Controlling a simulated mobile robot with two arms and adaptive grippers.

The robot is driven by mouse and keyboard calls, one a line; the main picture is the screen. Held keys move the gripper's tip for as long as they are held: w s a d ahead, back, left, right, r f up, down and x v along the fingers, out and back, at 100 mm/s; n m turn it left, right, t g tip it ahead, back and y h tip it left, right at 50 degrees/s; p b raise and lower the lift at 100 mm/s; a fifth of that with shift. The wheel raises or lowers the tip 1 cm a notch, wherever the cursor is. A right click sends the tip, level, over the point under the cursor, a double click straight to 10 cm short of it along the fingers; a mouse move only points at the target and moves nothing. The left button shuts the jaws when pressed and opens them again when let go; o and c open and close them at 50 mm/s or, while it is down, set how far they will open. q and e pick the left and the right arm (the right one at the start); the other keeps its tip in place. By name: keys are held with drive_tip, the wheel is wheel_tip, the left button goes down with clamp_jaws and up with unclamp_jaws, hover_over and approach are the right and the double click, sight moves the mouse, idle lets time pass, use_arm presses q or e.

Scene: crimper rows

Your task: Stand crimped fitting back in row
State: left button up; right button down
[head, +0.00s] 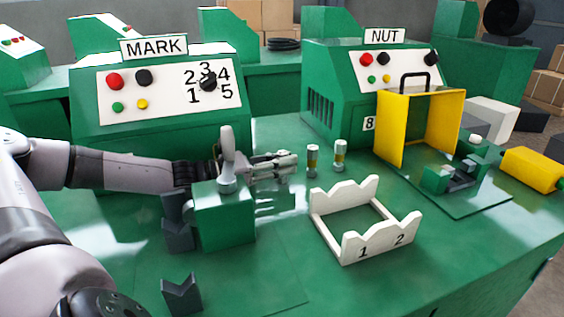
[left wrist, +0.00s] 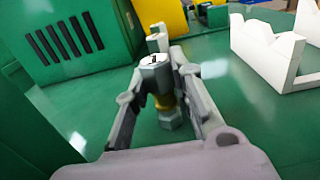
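Two grey fittings with yellow bands stand upright on the green bench: a nearer one (head: 312,161) and another to its right (head: 340,155). My left gripper (head: 290,164) is low over the bench, level and pointing right at the nearer fitting. In the left wrist view its fingers (left wrist: 160,75) are spread, with a fitting (left wrist: 157,76) between or just beyond the tips; I cannot tell which. That fitting has a dark mark on its top. The other fitting (left wrist: 156,40) shows behind it. My right gripper is out of view.
A white notched rack (head: 380,247) marked 1 and 2 stands empty to the right. A green block with a handle (head: 225,215) stands in front of my left forearm. The MARK machine (head: 160,150) is behind, the NUT machine (head: 340,75) and yellow guard (head: 392,130) at right.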

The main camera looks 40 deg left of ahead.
use_arm(q)
drive_tip(key=o, duration=0.4)
drive_tip(key=shift+c, duration=0.2)
drive_tip(key=shift+r, duration=0.1)
drive_tip(key=v, duration=1.2)
